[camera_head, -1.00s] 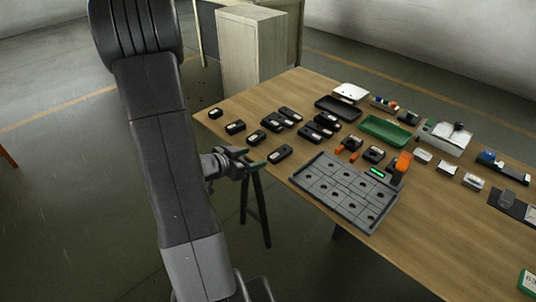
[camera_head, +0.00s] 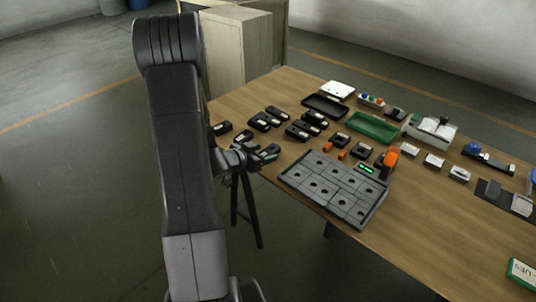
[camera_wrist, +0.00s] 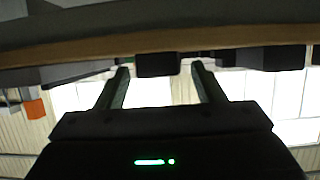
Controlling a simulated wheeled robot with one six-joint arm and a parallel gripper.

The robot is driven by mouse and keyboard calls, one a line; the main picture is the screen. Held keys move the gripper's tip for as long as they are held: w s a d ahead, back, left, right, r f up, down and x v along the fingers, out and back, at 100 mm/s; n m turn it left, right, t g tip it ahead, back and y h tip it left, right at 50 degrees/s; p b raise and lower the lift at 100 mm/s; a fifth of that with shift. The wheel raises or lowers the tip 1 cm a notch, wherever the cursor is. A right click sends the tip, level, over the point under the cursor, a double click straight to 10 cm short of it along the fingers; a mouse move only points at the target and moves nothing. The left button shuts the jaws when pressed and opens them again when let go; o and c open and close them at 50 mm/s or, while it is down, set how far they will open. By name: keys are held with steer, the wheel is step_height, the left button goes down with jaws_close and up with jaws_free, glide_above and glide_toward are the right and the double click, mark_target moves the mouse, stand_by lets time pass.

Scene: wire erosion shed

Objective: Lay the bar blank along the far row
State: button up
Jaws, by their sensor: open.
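My gripper (camera_head: 266,154) is at the near left edge of the wooden table, close to the black blocks there. In the wrist view its two fingers (camera_wrist: 163,82) stand apart with nothing held between them. A grey plate (camera_head: 354,214) with rows of dark round holes lies at the near edge, to the right of my gripper. I cannot pick out the bar blank for certain in either view. My arm and gripper hide part of the table's left end.
Several black blocks (camera_head: 275,114) stand left of the plate. An empty black tray (camera_head: 325,107) and a green tray (camera_head: 374,127) lie behind. An orange item (camera_head: 391,156) stands by the plate's right corner. The front right tabletop (camera_head: 440,235) is mostly clear.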

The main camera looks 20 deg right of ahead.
steer(key=shift+x, duration=0.75)
steer(key=shift+r, duration=0.1)
steer(key=shift+c, duration=0.4)
jaws_close()
steer(key=shift+r, duration=0.1)
